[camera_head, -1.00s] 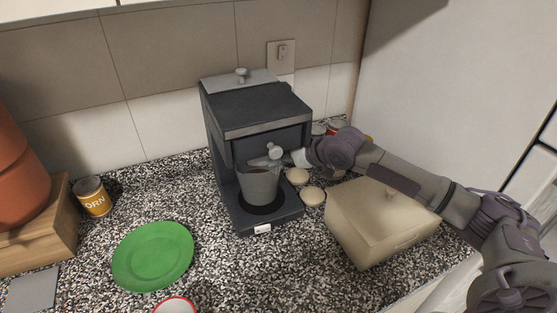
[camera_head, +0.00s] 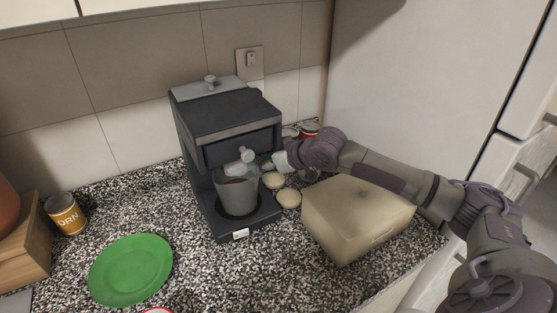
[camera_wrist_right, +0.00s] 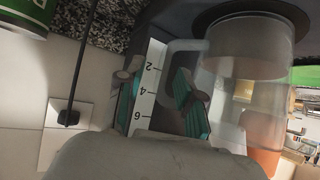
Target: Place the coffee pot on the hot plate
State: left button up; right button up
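The coffee pot (camera_head: 237,195) is a grey translucent vessel inside the black coffee maker (camera_head: 225,120). It appears upright on the round dark hot plate (camera_head: 238,214). In the right wrist view the pot (camera_wrist_right: 255,95) is at the right, its base against the dark disc of the hot plate (camera_wrist_right: 298,14). Its pale handle (camera_wrist_right: 185,45) extends towards my right gripper. My right gripper (camera_head: 266,164) is at the pot's upper right side. In the wrist view its teal fingers (camera_wrist_right: 158,103) are apart, near the handle; contact cannot be told. My left gripper is out of view.
A beige box (camera_head: 357,220) stands right of the machine, below my right arm. Round pale items (camera_head: 289,198) and a red can (camera_head: 309,130) are close behind. A green plate (camera_head: 131,270) and a corn can (camera_head: 66,214) are at left.

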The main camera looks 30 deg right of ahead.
jog(key=b+v, duration=0.1)
jog(key=v, duration=0.9)
